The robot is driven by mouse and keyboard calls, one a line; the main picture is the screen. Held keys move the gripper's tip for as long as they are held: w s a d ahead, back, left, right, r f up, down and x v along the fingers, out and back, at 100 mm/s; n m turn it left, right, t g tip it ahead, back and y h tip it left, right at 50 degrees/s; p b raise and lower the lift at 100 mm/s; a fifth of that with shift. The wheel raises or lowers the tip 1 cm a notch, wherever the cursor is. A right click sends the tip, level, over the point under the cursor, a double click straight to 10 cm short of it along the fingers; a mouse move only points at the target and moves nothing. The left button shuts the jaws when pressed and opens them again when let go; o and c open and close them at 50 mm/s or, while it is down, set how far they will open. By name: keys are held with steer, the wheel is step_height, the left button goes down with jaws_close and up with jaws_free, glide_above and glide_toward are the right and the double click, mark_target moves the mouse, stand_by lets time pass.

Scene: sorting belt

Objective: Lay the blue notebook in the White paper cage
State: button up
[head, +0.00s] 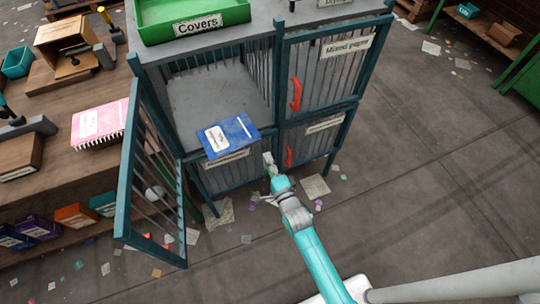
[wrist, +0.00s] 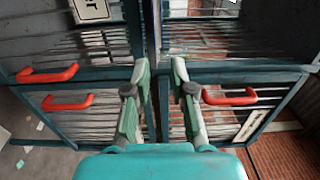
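The blue notebook (head: 238,131) with a white label lies flat at the front of the open upper-left cage (head: 200,95). Its near edge is at the cage's front sill and may overhang it. The barred door (head: 148,180) of this cage stands swung out to the left. I cannot read a name for this cage. My gripper (head: 268,160) is in front of the cages, below and right of the notebook and apart from it. In the wrist view my gripper (wrist: 163,72) is open, with nothing held between its fingers; the notebook does not show there.
The Mixed paper cage (head: 325,75), upper right, is shut; the lower cages are shut too. A green Covers tray (head: 195,15) sits on top. A bench at left holds a pink spiral notebook (head: 98,124). Red handles (wrist: 230,96) stick out near my fingers.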

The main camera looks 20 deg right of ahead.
steer(key=shift+s, duration=0.15)
steer(key=s+r+n, duration=0.2)
steer(key=s+n, duration=0.2)
steer(key=s, duration=0.7)
steer(key=s+r+n+g, duration=0.1)
steer(key=s+r+n, duration=0.2)
steer(key=s, duration=0.9)
steer(key=s+r+n+g, duration=0.1)
steer(key=s+r+n, duration=0.2)
steer(key=s, duration=0.9)
steer(key=n, duration=0.3)
steer(key=shift+s+n, duration=0.15)
steer(key=shift+n, duration=0.15)
steer(key=s+r+n, duration=0.1)
steer(key=s+r, duration=0.1)
steer(key=s+r+n, duration=0.1)
steer(key=s+r, duration=0.1)
steer(key=r, duration=0.1)
steer(key=s+r+n+g, duration=0.1)
steer(key=s+r+n, duration=0.1)
steer(key=shift+s+r, duration=0.1)
steer(key=shift+r, duration=0.15)
steer(key=shift+c, duration=1)
steer(key=shift+s+r, duration=0.1)
steer(key=shift+r, duration=0.05)
jaws_close()
